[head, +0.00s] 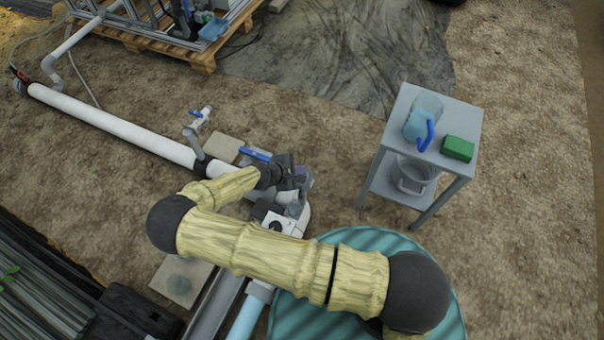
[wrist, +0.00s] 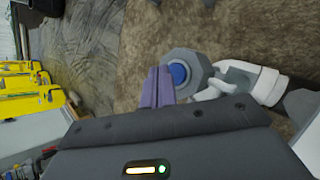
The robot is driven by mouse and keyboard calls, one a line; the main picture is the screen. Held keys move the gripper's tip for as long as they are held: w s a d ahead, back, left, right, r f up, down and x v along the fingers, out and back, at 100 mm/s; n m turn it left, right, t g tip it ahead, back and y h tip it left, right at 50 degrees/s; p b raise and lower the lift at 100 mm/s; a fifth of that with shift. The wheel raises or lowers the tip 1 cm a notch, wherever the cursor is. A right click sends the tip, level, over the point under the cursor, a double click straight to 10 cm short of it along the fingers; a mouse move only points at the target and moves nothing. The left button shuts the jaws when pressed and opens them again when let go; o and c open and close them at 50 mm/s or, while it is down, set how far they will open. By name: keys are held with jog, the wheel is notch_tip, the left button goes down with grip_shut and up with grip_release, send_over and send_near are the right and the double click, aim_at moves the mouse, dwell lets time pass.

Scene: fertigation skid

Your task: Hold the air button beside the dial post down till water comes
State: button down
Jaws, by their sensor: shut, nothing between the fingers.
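The air button is a round blue cap (wrist: 178,74) in a grey angular housing, seen right of centre in the wrist view. White and grey pipe fittings (wrist: 250,82) run off to its right. My gripper (wrist: 157,84) is shut and empty. Its purple fingers point toward the housing and overlap its left edge in the picture, just left of the blue cap; I cannot tell whether they touch. In the head view my gripper (head: 301,173) is over the end of the white pipe and hides the button. I cannot make out the dial post clearly.
A long white pipe (head: 110,122) with a blue-handled valve (head: 200,115) runs left. A teal ribbed round lid (head: 440,318) lies under my arm. Bare soil is free at right.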

jog(key=shift+f, duration=0.15)
dwell(0.6)
jog(key=shift+f, duration=0.25)
jog(key=shift+f+b, duration=0.3)
jog(key=shift+f, duration=0.05)
dwell(3.3)
dwell(0.7)
jog(key=shift+r+p, duration=0.75)
jog(key=shift+r, duration=0.05)
jog(key=shift+r, duration=0.1)
jog(key=shift+r+p, duration=2.15)
jog(key=shift+r, duration=0.25)
